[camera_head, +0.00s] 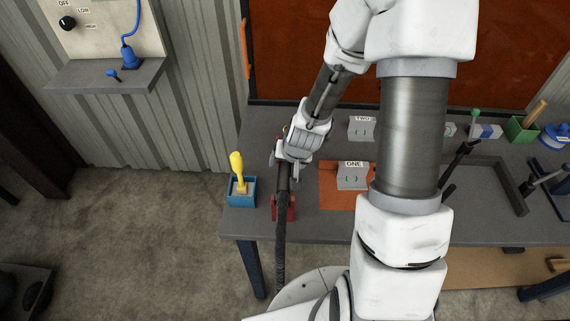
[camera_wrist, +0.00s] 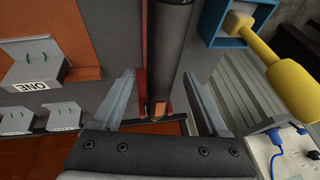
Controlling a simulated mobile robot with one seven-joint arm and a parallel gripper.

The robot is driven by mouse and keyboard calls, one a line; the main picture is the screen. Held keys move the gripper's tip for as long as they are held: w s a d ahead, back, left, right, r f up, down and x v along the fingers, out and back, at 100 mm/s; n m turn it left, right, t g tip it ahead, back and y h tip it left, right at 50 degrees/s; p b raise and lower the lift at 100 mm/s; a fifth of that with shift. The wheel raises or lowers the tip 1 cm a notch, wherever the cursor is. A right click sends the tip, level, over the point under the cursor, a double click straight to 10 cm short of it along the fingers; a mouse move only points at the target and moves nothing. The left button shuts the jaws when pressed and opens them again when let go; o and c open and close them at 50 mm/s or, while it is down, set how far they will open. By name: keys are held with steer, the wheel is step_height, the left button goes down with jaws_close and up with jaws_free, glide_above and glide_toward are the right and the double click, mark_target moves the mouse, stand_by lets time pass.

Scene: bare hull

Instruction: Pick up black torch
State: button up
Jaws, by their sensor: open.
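The black torch (camera_head: 283,181) is a dark cylinder at the left end of the grey table, over a red holder (camera_head: 291,208). A ribbed black length runs on from it past the table's front edge. My gripper (camera_head: 284,162) is at its far end and partly hides it. In the wrist view the torch (camera_wrist: 172,45) lies between the two open fingers of my gripper (camera_wrist: 158,76), with a gap showing on each side. A small orange patch shows on its near end. The red holder (camera_wrist: 143,75) shows behind it, mostly hidden.
A blue box (camera_head: 241,200) with a yellow-handled tool (camera_head: 237,165) stands close to the left. Grey block ONE (camera_head: 352,181) on an orange mat (camera_head: 330,203) and grey block TWO (camera_head: 361,133) are to the right. An orange-brown panel (camera_head: 290,70) rises behind.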

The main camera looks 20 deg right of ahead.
steer(key=shift+x, duration=2.25)
steer(key=shift+a, duration=0.1)
steer(key=shift+c, duration=0.2)
jaws_close()
steer(key=shift+p, duration=0.3)
